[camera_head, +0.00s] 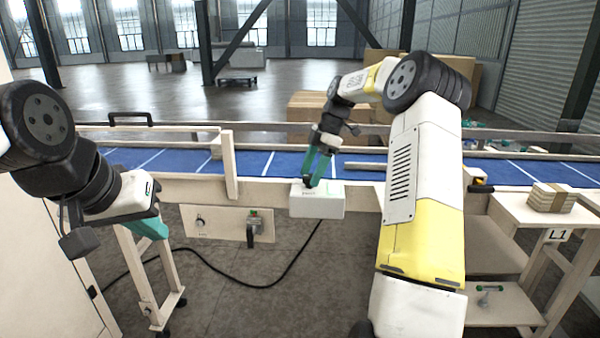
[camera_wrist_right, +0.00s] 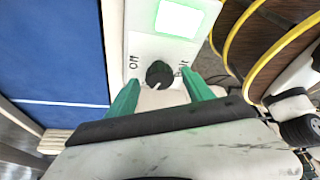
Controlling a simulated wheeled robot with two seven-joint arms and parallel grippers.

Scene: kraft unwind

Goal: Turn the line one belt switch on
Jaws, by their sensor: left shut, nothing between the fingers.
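A white switch box (camera_head: 317,204) sits at the near edge of the blue conveyor belt. In the right wrist view its face carries a dark round knob (camera_wrist_right: 159,73), with "Off" and another label that seems to read "Belt" beside it, and a lit green panel (camera_wrist_right: 180,18). The knob's setting is too small to tell. My right gripper (camera_head: 314,180) is over the box; in the wrist view its green fingers (camera_wrist_right: 162,84) are apart, one to each side of the knob, with no clear contact. My left gripper (camera_head: 152,228) is shut and empty, away at the left.
The blue conveyor (camera_head: 260,162) runs across the view. Below it a panel (camera_head: 228,225) carries a small knob and a green-topped handle. A black cable hangs from the box to the floor.

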